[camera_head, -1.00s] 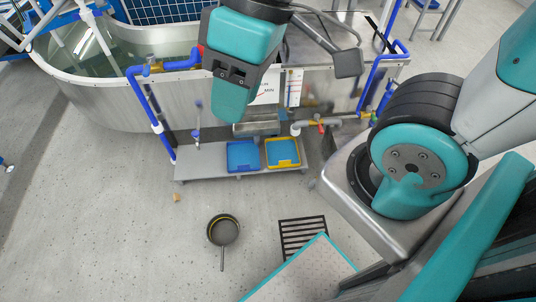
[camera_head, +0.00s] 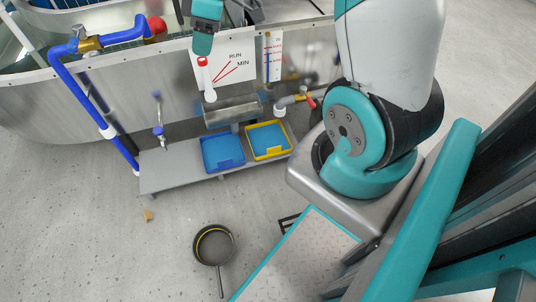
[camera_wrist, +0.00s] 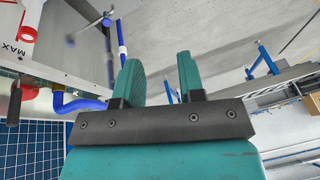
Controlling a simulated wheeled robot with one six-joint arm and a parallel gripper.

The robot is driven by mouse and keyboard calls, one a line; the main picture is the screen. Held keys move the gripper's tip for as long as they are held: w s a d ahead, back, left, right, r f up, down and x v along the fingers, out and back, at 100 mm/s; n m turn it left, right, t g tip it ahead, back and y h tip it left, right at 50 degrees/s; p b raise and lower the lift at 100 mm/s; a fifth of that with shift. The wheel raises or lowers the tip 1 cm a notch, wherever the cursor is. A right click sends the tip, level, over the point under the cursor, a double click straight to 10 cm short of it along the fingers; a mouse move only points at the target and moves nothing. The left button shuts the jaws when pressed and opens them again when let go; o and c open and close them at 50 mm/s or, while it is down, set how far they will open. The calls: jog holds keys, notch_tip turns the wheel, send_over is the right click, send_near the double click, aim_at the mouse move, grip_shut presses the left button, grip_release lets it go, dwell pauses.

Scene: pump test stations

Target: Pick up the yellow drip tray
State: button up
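The yellow drip tray (camera_head: 272,156) has a yellow rim and a blue inside. It sits flat on the low grey shelf in the head view, to the right of a blue tray (camera_head: 223,167) and close to it. My gripper (camera_head: 203,50) is above and to the left of the yellow tray in the picture, in front of the tank wall and apart from the tray. In the wrist view my gripper's two fingers (camera_wrist: 159,72) stand apart with nothing between them. The yellow tray does not show in the wrist view.
The low shelf (camera_head: 172,180) stands against the metal tank (camera_head: 60,110). Blue pipes (camera_head: 78,95) rise at its left; a grey pipe (camera_head: 292,102) and a metal trough (camera_head: 232,112) are above the trays. A round black pan (camera_head: 213,245) lies on the floor in front.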

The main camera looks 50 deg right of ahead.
jog(key=w+d+f+n+b, duration=0.1)
jog(key=d+f+b, duration=0.5)
jog(key=f, duration=0.5)
jog(key=w+d+f+b, duration=0.1)
jog(key=d+f+b, duration=0.3)
jog(key=d+f, duration=0.65)
jog(key=n+t+b, duration=0.1)
jog(key=b, duration=1.1)
send_near(274, 148)
jog(key=shift+n, duration=0.3)
jog(key=b+x, duration=1)
jog(key=shift+d+f, duration=0.15)
jog(key=shift+f, duration=0.2)
jog(key=shift+r, duration=0.1)
jog(key=shift+c, duration=0.4)
grip_shut()
